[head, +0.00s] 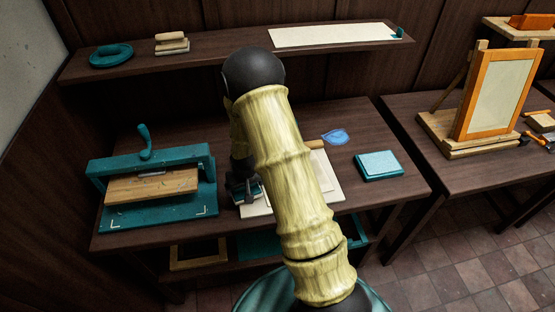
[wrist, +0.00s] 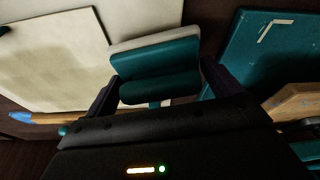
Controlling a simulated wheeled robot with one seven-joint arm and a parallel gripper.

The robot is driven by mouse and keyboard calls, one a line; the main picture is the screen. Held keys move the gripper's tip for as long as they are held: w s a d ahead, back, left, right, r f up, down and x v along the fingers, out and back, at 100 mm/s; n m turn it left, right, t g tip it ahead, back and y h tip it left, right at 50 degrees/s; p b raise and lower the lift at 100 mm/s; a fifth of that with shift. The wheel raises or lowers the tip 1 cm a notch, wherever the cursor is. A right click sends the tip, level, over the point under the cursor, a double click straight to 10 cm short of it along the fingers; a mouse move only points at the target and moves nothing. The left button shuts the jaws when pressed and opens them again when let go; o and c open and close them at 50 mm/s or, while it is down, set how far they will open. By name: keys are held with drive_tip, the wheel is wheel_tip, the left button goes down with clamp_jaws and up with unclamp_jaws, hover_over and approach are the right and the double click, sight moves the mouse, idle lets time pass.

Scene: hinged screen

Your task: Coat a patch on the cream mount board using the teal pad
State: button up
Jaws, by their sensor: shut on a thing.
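My gripper (wrist: 158,82) is shut on the teal pad (wrist: 158,60), which sits between its two fingers in the wrist view. The pad has a teal back and a pale face layer. In the head view my gripper (head: 243,192) is low over the left part of the cream mount board (head: 255,208), and my arm hides much of the board. The wrist view shows a cream panel (wrist: 50,62) within a paler border, to the left of the pad. I cannot tell whether the pad touches the board.
A teal press (head: 150,215) with a wooden block stands left of the board. A flat teal case (head: 379,165) and a blue-bladed tool (head: 335,137) lie to its right. A shelf (head: 220,47) runs behind. An orange framed screen (head: 497,95) stands on the right table.

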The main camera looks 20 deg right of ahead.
drive_tip(key=d+r+p, duration=0.3)
drive_tip(key=d+r, duration=0.3)
drive_tip(key=d, duration=0.6)
drive_tip(key=shift+r+m+p, duration=0.3)
drive_tip(key=shift+m, duration=0.1)
drive_tip(key=shift+w, duration=0.1)
